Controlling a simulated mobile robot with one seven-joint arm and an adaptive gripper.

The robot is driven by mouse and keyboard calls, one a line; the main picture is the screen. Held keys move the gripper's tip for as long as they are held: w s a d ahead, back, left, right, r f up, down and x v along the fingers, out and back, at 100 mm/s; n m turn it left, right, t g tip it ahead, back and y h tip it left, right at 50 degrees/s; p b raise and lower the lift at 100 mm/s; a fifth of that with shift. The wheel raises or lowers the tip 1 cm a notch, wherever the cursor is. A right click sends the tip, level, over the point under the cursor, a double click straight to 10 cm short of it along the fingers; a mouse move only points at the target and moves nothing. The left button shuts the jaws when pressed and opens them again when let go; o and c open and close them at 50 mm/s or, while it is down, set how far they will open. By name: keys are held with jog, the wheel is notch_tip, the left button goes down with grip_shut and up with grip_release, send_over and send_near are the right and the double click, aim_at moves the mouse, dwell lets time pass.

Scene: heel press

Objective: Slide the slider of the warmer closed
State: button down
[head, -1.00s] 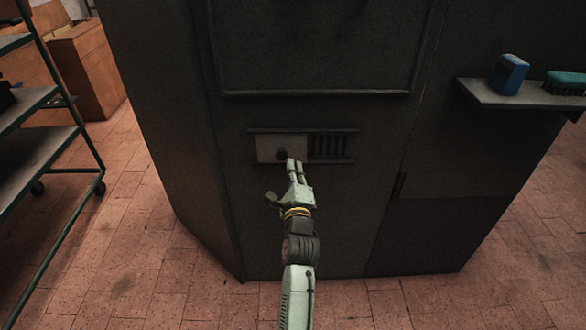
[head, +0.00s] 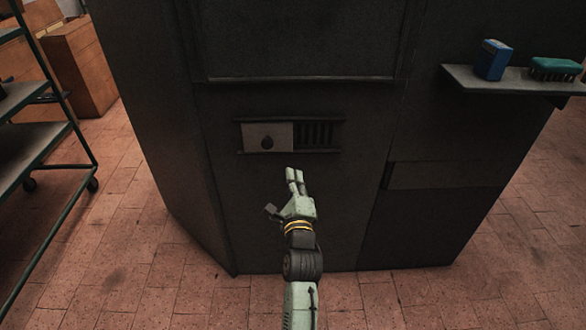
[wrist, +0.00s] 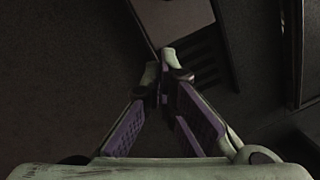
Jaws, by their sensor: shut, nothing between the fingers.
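The warmer (head: 300,220) is a large dark cabinet in front of me. The plate covers the left half of the vent, and dark slots (head: 315,135) show at the right. My gripper (head: 293,172) is shut and empty, below the vent and apart from the knob. In the wrist view the fingertips (wrist: 167,75) meet, with the slider plate (wrist: 170,18) and slots beyond them.
A grey shelf (head: 500,82) on the right holds a blue box (head: 494,60) and a green brush (head: 555,66). A wheeled rack (head: 45,140) stands at the left with wooden boxes (head: 78,65) behind it.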

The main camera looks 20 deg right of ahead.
jog(key=v, duration=0.5)
jog(key=shift+b, duration=0.35)
